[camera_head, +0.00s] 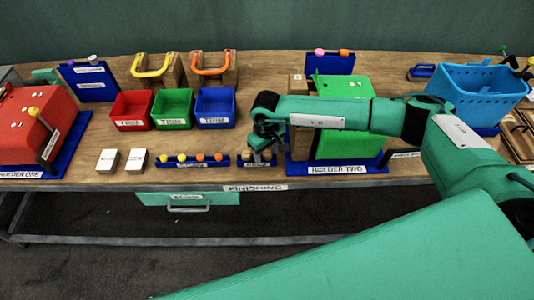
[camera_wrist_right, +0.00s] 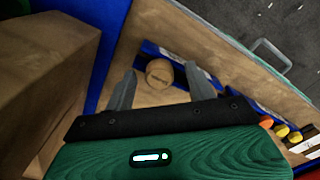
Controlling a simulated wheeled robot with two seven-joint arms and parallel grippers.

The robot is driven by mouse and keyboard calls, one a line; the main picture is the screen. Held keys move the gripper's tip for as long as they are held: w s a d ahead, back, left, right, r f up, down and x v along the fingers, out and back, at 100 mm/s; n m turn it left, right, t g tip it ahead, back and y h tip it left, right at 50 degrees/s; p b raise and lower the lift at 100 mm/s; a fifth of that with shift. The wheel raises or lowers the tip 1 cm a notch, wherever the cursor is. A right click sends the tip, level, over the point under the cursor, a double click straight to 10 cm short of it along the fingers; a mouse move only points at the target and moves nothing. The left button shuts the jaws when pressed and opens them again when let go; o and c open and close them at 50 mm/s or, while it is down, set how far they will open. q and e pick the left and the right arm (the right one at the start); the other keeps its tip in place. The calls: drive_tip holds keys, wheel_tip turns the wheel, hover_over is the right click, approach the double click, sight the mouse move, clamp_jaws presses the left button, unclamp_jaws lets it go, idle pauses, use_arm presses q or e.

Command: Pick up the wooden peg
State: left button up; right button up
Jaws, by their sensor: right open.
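The wooden peg (camera_wrist_right: 159,73) shows in the right wrist view as a round, light-brown top in a blue holder (camera_wrist_right: 150,48). My right gripper (camera_wrist_right: 161,84) is open, with one finger on each side of the peg's near side in that view. Whether the fingers touch it cannot be told. In the head view, my right gripper (camera_head: 258,158) is low over the small peg holder at the table's front edge and hides part of it. A round wooden top (camera_head: 246,155) shows just left of the fingers. My left gripper is not in view.
A blue rack (camera_head: 190,165) with yellow and orange knobs stands left of the peg holder. The green press (camera_head: 345,90) on its blue base (camera_head: 300,168) is close on the right. Two white blocks (camera_head: 108,159) and red, green and blue bins (camera_head: 172,104) are farther left.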

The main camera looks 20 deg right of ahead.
sight(267, 153)
drive_tip(key=c, duration=1)
drive_tip(key=shift+o, duration=0.2)
drive_tip(key=shift+r, duration=0.1)
drive_tip(key=shift+r+b, duration=0.3)
drive_tip(key=shift+r, duration=0.15)
wheel_tip(267, 153, up, 19)
drive_tip(key=b, duration=0.6)
